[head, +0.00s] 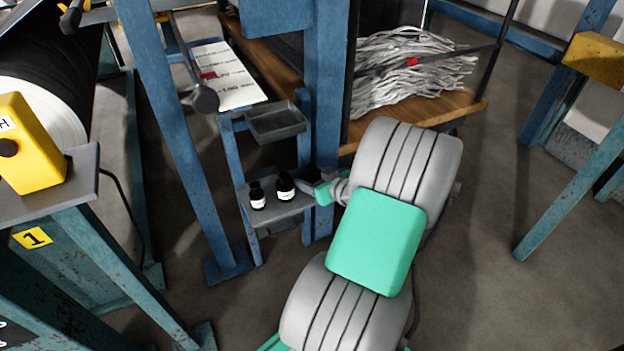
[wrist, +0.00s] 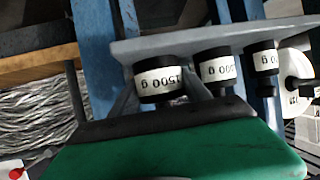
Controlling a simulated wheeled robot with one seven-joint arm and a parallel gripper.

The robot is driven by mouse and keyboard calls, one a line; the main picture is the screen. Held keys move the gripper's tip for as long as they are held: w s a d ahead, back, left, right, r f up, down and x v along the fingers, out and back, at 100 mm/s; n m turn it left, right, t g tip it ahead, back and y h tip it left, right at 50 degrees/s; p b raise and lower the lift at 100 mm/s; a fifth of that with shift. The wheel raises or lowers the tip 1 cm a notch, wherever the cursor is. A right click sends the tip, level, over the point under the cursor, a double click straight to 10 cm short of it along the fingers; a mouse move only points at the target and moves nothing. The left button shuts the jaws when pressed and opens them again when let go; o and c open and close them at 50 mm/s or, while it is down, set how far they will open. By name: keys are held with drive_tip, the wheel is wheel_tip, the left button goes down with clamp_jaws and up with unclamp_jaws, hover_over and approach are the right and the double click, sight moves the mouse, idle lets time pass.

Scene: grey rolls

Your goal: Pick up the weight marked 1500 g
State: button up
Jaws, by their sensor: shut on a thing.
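The weight marked 1500 g (wrist: 158,82) is a black cylinder with a white label in the wrist view, where its text appears upside down. My gripper (wrist: 160,92) is shut on it, with one dark finger on each side. The weight appears to be at the surface of the grey shelf (wrist: 140,48); I cannot make out any gap. In the head view my gripper (head: 309,187) reaches in at the right end of the small shelf. Two dark labelled weights show there, but their markings are too small to read.
Two more labelled weights, a middle one (wrist: 216,70) and a smaller one (wrist: 265,62), stand in the same row. A grey tray (head: 276,122) sits above the shelf. Blue posts (head: 325,100) stand close by. A wooden bench (head: 455,106) holds shredded strips. Open floor lies at right.

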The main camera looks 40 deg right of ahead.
clamp_jaws()
drive_tip(key=shift+r, duration=0.2)
